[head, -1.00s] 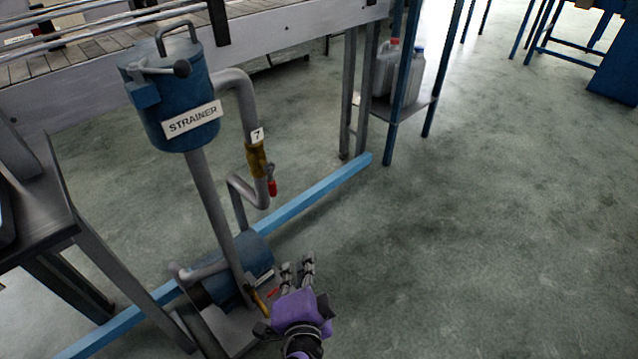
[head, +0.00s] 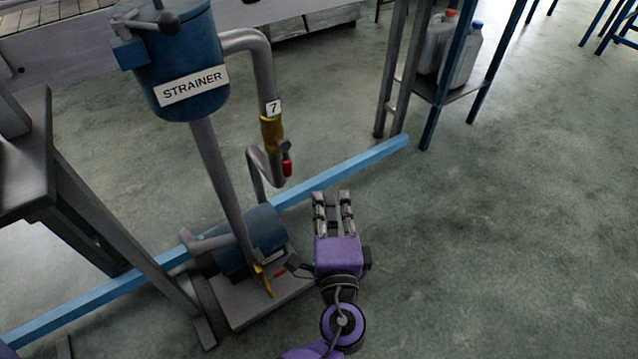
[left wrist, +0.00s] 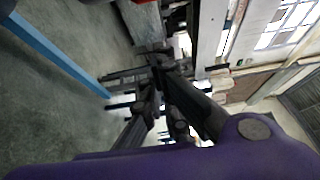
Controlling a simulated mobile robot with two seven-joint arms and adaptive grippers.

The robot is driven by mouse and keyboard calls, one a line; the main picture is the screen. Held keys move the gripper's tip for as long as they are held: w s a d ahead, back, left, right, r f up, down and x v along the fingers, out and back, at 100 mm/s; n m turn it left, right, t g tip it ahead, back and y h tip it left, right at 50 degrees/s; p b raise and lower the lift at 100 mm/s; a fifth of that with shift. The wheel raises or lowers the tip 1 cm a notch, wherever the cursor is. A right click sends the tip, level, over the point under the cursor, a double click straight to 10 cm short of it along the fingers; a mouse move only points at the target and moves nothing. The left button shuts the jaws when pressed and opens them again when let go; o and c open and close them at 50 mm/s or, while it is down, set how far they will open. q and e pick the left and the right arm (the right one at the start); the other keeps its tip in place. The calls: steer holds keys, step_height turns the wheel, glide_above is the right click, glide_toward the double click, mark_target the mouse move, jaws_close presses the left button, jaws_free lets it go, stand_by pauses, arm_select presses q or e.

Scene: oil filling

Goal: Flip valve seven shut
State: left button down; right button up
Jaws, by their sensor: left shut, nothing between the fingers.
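Valve seven (head: 272,133) is a brass body on the grey pipe beside the blue strainer (head: 184,65), under a white tag (head: 273,107) marked 7. Its red-tipped handle (head: 287,167) hangs down along the pipe's right side. My purple left gripper (head: 333,198) is below and to the right of the handle, apart from it, with its fingers pointing up the picture. It is shut and empty. In the left wrist view its dark fingers (left wrist: 155,85) show, and I cannot make out the valve there. My right gripper is not in view.
A blue pump (head: 250,240) with a second, yellow valve (head: 263,280) stands on a grey base plate left of my gripper. A light blue floor beam (head: 350,169) runs behind. Jugs (head: 461,55) stand on a shelf at upper right. The floor on the right is clear.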

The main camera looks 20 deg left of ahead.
mark_target(286, 160)
arm_select(q)
steer(key=x, duration=1)
steer(key=s+a, duration=0.2)
steer(key=s, duration=0.1)
steer(key=shift+a, duration=0.3)
steer(key=shift+r, duration=0.1)
steer(key=shift+p, duration=0.3)
